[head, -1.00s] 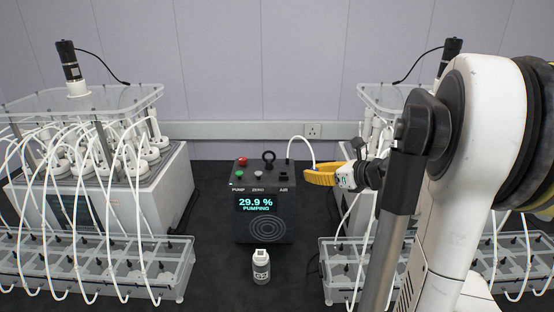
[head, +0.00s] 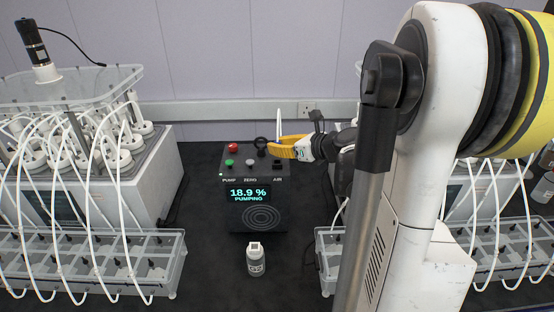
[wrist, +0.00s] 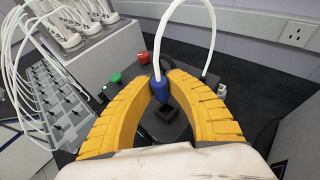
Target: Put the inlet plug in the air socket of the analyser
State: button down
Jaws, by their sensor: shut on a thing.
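The analyser (head: 258,218) is a black box with a lit screen reading 18.9 % PUMPING, standing in the middle of the bench. Its AIR socket (head: 277,164) is at the right of the top panel; in the wrist view it is a dark square opening (wrist: 172,122), empty. My gripper (head: 272,150) has yellow fingers and is over the back right of the analyser. It is shut on the blue inlet plug (wrist: 159,90), which has a white tube rising from it. The plug shows just beside the socket opening in the wrist view, apart from it. The head view hides the plug.
A red button (head: 233,146), a green button (head: 229,162) and a grey one sit on the panel, with a black loop behind. A small white-capped bottle (head: 255,262) stands in front. Reactor racks with white tubes (head: 90,262) flank both sides. Dark bench lies between them.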

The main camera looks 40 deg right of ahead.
jog(key=shift+w+f+b, duration=0.1)
jog(key=shift+f+b, duration=0.55)
jog(key=shift+f, duration=1.35)
jog(key=shift+f, duration=0.15)
jog(key=c, duration=1.4)
grip_release()
jog(key=shift+o, duration=0.2)
